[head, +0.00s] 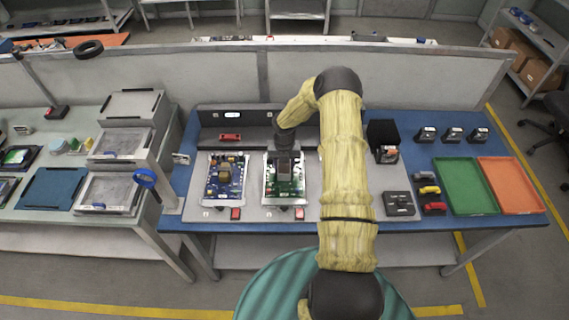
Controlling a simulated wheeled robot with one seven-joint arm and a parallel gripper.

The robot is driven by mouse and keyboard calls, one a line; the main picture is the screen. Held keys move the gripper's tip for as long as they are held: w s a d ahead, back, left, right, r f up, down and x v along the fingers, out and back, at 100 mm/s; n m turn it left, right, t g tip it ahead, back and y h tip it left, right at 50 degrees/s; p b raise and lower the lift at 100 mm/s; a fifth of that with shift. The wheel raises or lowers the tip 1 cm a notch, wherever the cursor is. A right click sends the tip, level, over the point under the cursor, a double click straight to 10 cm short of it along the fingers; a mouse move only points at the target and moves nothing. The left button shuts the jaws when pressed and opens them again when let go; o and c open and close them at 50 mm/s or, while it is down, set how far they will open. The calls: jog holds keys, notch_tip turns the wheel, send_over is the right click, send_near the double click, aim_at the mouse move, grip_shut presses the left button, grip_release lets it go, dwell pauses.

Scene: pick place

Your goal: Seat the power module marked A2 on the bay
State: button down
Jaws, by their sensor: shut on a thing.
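My gripper (284,152) is over the upper middle of a green circuit board (296,186) in a pale frame. It is shut on a dark grey block (284,168), which I take for the power module; no A2 mark can be read. The block is at or just above the board; I cannot tell whether it touches. Which part is the bay is not clear. A blue circuit board (213,188) in a similar frame lies to the left.
Several small black modules (452,134) stand at the back right. A black holder (383,132) and dark block (399,204) stand right of my arm. Green (464,184) and orange (513,183) trays lie at the right. A partition (200,75) runs behind the blue table (175,215).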

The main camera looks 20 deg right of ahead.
jog(key=shift+f, duration=0.4)
dwell(0.4)
jog(key=c, duration=0.7)
grip_release()
jog(key=shift+s+f, duration=0.1)
jog(key=c, duration=0.3)
jog(key=shift+c, duration=0.2)
jog(key=shift+r+p, duration=2.2)
jog(key=shift+r, duration=1.4)
